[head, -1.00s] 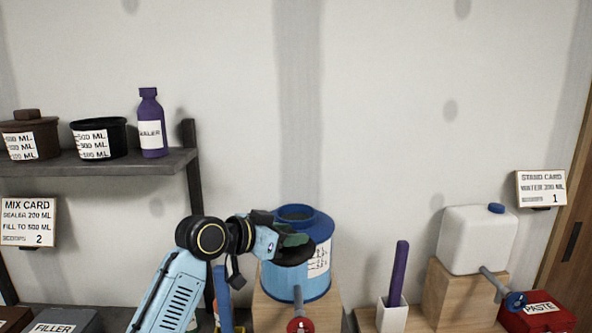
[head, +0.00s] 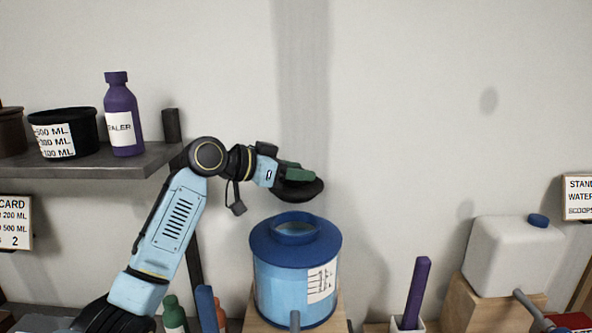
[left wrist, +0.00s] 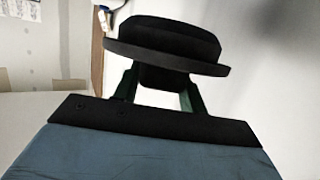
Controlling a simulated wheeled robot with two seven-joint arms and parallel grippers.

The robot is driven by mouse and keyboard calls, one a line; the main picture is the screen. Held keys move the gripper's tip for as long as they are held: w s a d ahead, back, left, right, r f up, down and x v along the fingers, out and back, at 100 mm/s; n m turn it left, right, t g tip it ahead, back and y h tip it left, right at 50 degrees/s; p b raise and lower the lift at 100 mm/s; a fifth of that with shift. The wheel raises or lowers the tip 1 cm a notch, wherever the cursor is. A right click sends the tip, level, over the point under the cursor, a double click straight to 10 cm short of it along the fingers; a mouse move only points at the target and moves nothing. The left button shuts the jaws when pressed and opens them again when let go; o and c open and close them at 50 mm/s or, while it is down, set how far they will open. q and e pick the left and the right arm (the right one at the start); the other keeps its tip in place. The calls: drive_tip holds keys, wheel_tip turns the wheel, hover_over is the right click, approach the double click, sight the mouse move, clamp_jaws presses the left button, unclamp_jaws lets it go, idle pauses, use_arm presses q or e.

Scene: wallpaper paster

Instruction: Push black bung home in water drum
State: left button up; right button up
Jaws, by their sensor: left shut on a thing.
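The black bung (head: 300,190) is held in my left gripper (head: 296,174), above the water drum and apart from it. In the left wrist view the bung (left wrist: 165,50) shows its wide flange and sits between the two green fingers of my left gripper (left wrist: 160,90), which are shut on it. The blue water drum (head: 295,275) stands below with its round top opening (head: 296,231) uncovered. A label is on its front right side. My right gripper is not in view.
A white jerrycan (head: 510,255) on a wooden block stands at right. A purple stick (head: 418,290) stands in a white holder.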

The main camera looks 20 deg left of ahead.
sight(286, 184)
use_arm(q)
drive_tip(key=shift+a+f, duration=0.1)
drive_tip(key=shift+f, duration=0.35)
drive_tip(key=shift+f+b, duration=0.85)
drive_tip(key=shift+f, duration=0.35)
drive_tip(key=shift+f+b, duration=0.65)
drive_tip(key=shift+f, duration=0.5)
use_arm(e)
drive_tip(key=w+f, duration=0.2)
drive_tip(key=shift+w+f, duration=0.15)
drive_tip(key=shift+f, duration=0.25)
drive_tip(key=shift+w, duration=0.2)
use_arm(q)
drive_tip(key=shift+p, duration=0.55)
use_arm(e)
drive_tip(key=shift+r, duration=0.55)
use_arm(q)
drive_tip(key=shift+f+b, duration=0.85)
drive_tip(key=shift+f, duration=0.85)
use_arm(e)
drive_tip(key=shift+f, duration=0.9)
